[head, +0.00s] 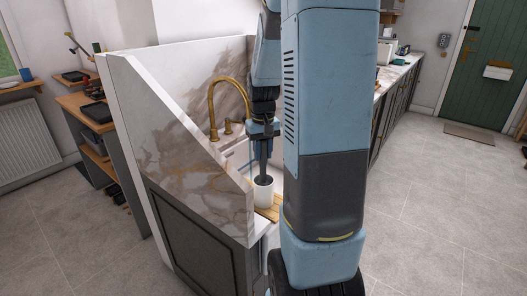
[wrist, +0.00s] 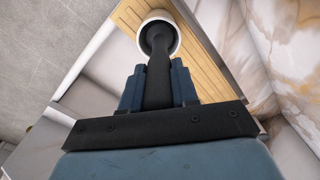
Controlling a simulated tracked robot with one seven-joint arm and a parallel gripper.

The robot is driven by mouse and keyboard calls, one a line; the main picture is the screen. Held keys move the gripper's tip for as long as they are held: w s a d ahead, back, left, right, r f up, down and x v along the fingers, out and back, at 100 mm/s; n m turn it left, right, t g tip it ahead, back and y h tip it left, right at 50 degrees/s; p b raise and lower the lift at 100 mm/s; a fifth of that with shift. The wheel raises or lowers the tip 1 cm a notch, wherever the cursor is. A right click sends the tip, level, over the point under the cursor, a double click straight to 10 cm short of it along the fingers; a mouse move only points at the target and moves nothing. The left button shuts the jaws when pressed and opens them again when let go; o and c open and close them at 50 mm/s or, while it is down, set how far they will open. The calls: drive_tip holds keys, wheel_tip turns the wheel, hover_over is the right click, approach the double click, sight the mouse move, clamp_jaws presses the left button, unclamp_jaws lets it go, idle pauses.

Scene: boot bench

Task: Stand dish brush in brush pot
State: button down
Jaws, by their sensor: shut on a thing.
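The dish brush (head: 263,168) is dark and hangs roughly upright below my gripper (head: 263,131). In the wrist view my gripper (wrist: 158,88) is shut on the brush's black handle (wrist: 158,80), with a blue finger on each side. The white brush pot (head: 264,193) stands upright on the counter beside the sink. It also shows in the wrist view (wrist: 178,45), with the brush's far end inside its round rim. In the head view the brush's lower end also shows at the pot's mouth. How deep it sits, and whether it touches the bottom, is hidden.
A slatted wooden board (head: 270,212) lies at the pot, near the counter edge. A brass tap (head: 213,105) arches over the white sink behind. A marble side panel (head: 200,170) rises left of the pot. Open grey floor (head: 440,210) lies right.

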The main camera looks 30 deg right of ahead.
drive_tip(key=shift+f, duration=1.5)
drive_tip(key=c, duration=0.8)
unclamp_jaws()
wheel_tip(320, 180, up, 14)
drive_tip(key=shift+f, duration=0.15)
idle(0.5)
